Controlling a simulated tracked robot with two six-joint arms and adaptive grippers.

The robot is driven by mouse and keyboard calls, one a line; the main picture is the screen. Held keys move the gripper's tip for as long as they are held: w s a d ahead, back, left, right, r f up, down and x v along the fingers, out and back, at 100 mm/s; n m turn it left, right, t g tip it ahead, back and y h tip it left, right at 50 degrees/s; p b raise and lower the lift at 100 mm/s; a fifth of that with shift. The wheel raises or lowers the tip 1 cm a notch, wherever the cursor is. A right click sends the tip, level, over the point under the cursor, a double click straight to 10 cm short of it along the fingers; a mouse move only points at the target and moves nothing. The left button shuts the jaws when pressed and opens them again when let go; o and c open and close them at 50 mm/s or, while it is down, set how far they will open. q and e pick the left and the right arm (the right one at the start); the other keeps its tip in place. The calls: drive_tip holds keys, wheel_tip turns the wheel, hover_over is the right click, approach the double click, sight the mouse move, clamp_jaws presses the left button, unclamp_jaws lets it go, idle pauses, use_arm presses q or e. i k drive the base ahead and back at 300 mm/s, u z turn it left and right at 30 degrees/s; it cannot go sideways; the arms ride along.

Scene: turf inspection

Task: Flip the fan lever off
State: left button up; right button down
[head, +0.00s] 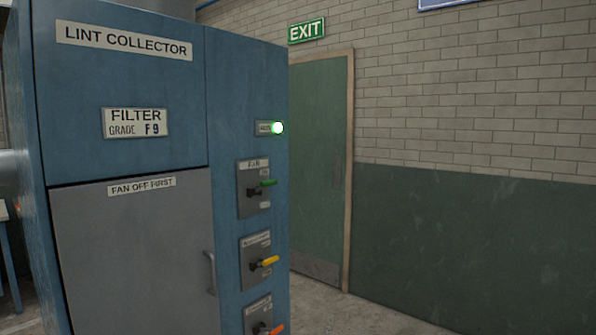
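A blue lint collector cabinet (120,60) stands at the left of the head view. On its narrow right panel is a plate labelled FAN (250,204), with a green-tipped fan lever (264,186) that sticks out to the right. A green lamp (277,128) glows above the plate. Below are a yellow-tipped lever (266,262) and an orange-tipped lever (272,329), the latter at the lower picture edge. The smaller lettering on the plates is too small to read. Neither of my grippers is in view.
A grey door (140,250) with a handle (210,272) and a FAN OFF FIRST label is shut on the cabinet front. A green door (320,160) under an EXIT sign stands behind. Open floor (345,315) shows to the cabinet's right.

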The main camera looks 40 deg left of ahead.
sight(263, 184)
drive_tip(key=u, duration=0.45)
drive_tip(key=i, duration=1.2)
drive_tip(key=u, duration=1.05)
drive_tip(key=i, duration=0.35)
drive_tip(key=u, duration=0.15)
drive_tip(key=k, duration=0.95)
drive_tip(key=u, duration=0.15)
drive_tip(key=i, duration=0.95)
drive_tip(key=z, duration=0.05)
